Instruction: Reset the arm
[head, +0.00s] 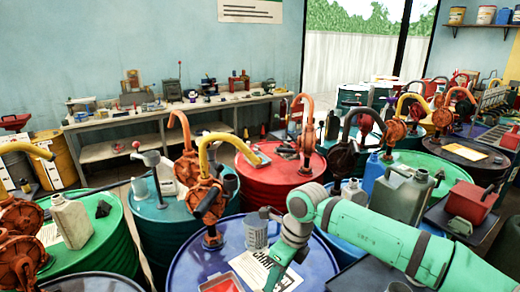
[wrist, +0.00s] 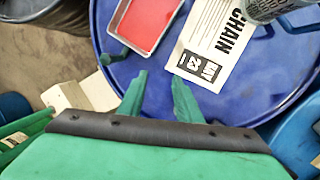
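My green arm reaches in from the right in the head view and bends down to my gripper (head: 275,276) over the near blue drum. In the wrist view my gripper (wrist: 160,88) has its two green fingers apart with nothing between them. The fingertips show over the near edge of the blue drum lid (wrist: 245,103). A white sheet marked CHAIN (wrist: 215,38) and a shallow tray of red liquid (wrist: 145,24) lie on the lid ahead of the fingers. A grey measuring jug (head: 257,233) stands behind the sheet.
An orange rotary pump with a yellow spout (head: 204,190) rises from the blue drum (head: 188,262). Green (head: 95,245), teal (head: 160,212) and red (head: 280,180) drums crowd around. A grey-green can (head: 400,193) stands beside my arm. A workbench (head: 150,125) lines the wall.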

